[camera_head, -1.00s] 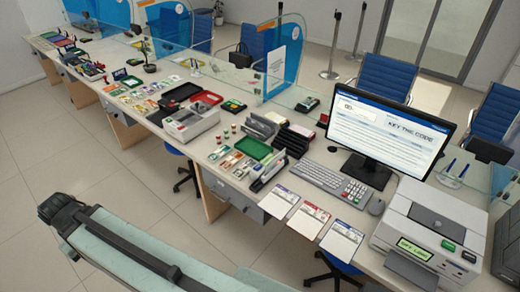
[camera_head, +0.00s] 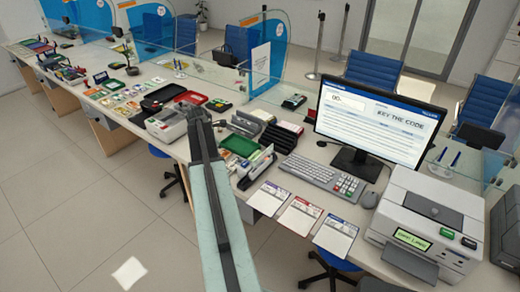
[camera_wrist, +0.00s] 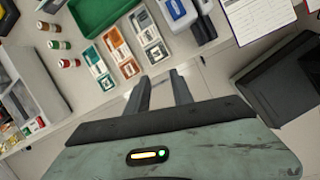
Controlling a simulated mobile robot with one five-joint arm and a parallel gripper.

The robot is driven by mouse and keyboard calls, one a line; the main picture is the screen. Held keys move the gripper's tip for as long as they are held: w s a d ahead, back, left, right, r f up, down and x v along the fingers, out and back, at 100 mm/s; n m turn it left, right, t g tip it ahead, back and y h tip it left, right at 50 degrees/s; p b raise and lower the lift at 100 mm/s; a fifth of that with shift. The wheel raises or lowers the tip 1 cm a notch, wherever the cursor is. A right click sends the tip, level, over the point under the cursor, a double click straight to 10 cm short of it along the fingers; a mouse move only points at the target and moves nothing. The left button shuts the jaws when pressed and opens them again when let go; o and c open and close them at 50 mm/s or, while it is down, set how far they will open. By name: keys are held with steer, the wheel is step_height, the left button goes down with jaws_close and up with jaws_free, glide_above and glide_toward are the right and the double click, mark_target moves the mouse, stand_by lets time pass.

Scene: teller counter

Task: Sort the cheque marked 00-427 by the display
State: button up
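The display (camera_head: 375,126) stands upright on the counter and reads "00-" and "KEY THE CODE". My gripper (camera_head: 196,115) is above the counter left of the green tray. In the wrist view my gripper (camera_wrist: 160,82) has its fingers apart, nothing between them, over bare counter near small banknote-like stacks (camera_wrist: 120,52).
The keyboard with its coloured keypad (camera_head: 322,180) is before the display. A grey machine with a lit screen (camera_head: 427,220) stands at the right. The green tray (camera_head: 240,146), a beige machine (camera_head: 166,124) and black racks (camera_head: 281,134) crowd the left. A white patch (camera_head: 129,272) shows on the floor.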

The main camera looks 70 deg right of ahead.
mark_target(264, 153)
steer(key=s+d+f+n+g+b, duration=0.1)
steer(key=s+d+n, duration=0.2)
steer(key=s+d, duration=1.15)
steer(key=shift+h, duration=0.4)
steer(key=b+x, duration=0.7)
steer(key=x, duration=0.1)
steer(key=shift+s+a+f+b, duration=0.15)
steer(key=shift+s+f+b, duration=0.05)
steer(key=shift+s+b, duration=0.2)
steer(key=shift+r, duration=0.15)
jaws_close()
steer(key=shift+r+p, duration=0.1)
steer(key=shift+p, duration=0.2)
step_height(264, 153, up, 11)
steer(key=p, duration=1.1)
steer(key=shift+w+r, duration=0.1)
steer(key=shift+r, duration=0.05)
